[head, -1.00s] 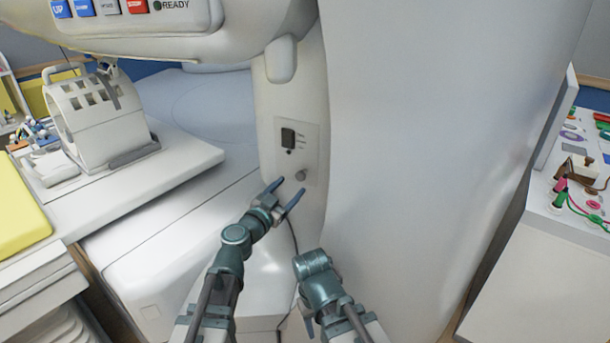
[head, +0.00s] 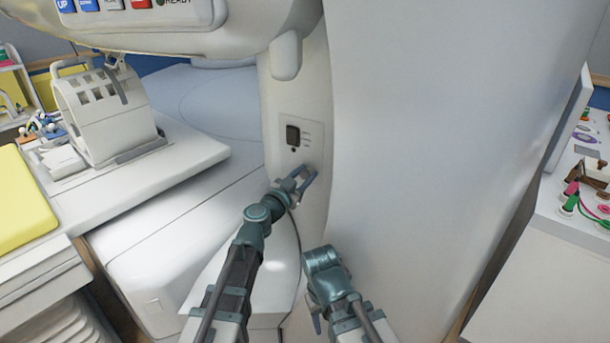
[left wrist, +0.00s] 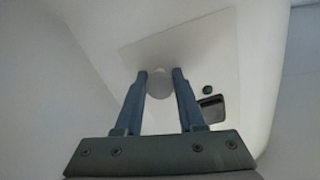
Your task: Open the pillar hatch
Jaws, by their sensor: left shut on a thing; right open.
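The pillar hatch (head: 313,140) is a pale panel on the white pillar. It carries a dark rectangular recess (head: 292,135) with a small dark dot below it, and looks flush with the pillar. My left gripper (head: 302,173) is at the panel's lower part, shut on the round knob. The gripper covers the knob in the head view; in the left wrist view the knob (left wrist: 160,83) sits between the two fingertips, and the hatch (left wrist: 190,52) spreads behind it. My right gripper (head: 314,318) is low in the head view, away from the hatch, partly hidden, open and empty.
A white bed (head: 150,245) lies left of the pillar, with a white cage-like coil (head: 100,115) on it. A thin dark cable (head: 299,240) hangs below the hatch. A white cabinet (head: 560,270) with coloured leads stands at the right.

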